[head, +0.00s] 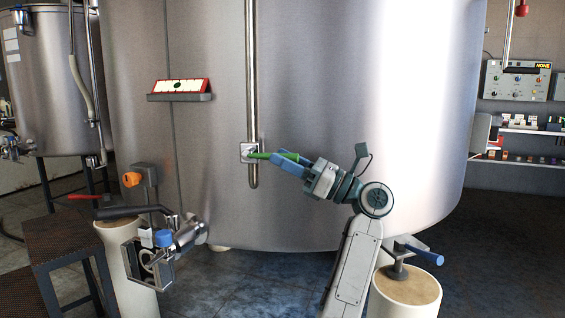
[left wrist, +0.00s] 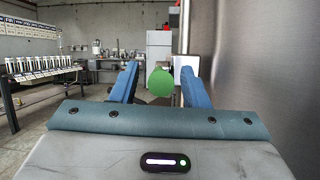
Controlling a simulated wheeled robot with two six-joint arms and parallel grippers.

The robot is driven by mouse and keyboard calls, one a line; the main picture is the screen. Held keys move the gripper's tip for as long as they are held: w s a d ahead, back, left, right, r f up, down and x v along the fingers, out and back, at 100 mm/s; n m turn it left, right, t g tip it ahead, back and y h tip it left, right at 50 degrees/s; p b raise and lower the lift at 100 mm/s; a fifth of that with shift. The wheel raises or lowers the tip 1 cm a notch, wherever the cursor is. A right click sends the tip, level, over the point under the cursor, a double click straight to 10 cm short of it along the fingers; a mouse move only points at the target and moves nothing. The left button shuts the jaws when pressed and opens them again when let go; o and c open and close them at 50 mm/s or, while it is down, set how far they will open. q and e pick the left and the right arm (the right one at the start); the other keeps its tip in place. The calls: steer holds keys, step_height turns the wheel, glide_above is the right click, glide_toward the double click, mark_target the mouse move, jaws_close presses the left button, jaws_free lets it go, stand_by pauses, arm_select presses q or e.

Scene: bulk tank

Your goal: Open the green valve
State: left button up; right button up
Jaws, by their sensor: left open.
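The green valve's handle (head: 259,155) is a slim green bar on a small plate at the lower end of a vertical pipe on the big steel tank. My left gripper (head: 280,161) is at its right end, with the blue fingers open. In the left wrist view the green handle (left wrist: 161,84) shows end-on as a round green disc between the two open fingers (left wrist: 159,70). Gaps show between it and both fingers there. Part of the handle is hidden by the fingers in the head view. My right gripper is not in view.
The curved tank wall (head: 350,80) is close behind the gripper. A steel outlet valve with a black lever (head: 135,211) juts out at lower left, near dark steps (head: 62,245). A pale cylinder bearing a blue-handled item (head: 425,255) stands at lower right. A red-framed panel (head: 180,86) is on the tank.

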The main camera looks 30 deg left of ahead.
arm_select(q)
steer(key=shift+s+a+r, duration=0.15)
steer(key=shift+a+r, duration=0.1)
steer(key=shift+a, duration=0.2)
